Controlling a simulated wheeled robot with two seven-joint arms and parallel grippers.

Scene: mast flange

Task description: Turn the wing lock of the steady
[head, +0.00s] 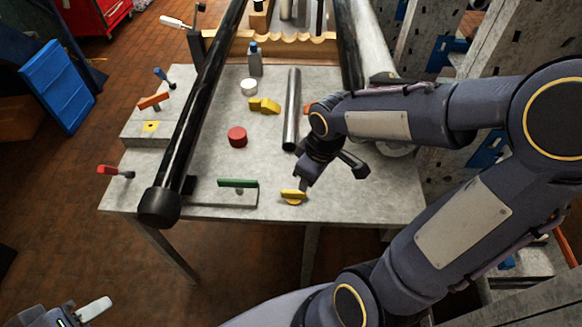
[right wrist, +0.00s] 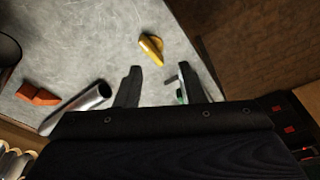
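A yellow wing-shaped piece (head: 293,197) sits near the front edge of the grey table; I take it for the wing lock. It also shows in the right wrist view (right wrist: 151,48), beyond my fingertips. My right gripper (head: 330,172) is above the table close to this piece, partly hidden by its own arm. In the right wrist view its two fingers (right wrist: 160,77) are apart with nothing held between them. My left gripper (head: 94,309) is at the bottom left corner of the head view, off the table and cut by the frame; only one pale finger shows clearly.
A green lever (head: 238,183) is left of the yellow piece. A long black mast (head: 197,120) crosses the table's left side. The grey table (head: 215,160) has bare patches between.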

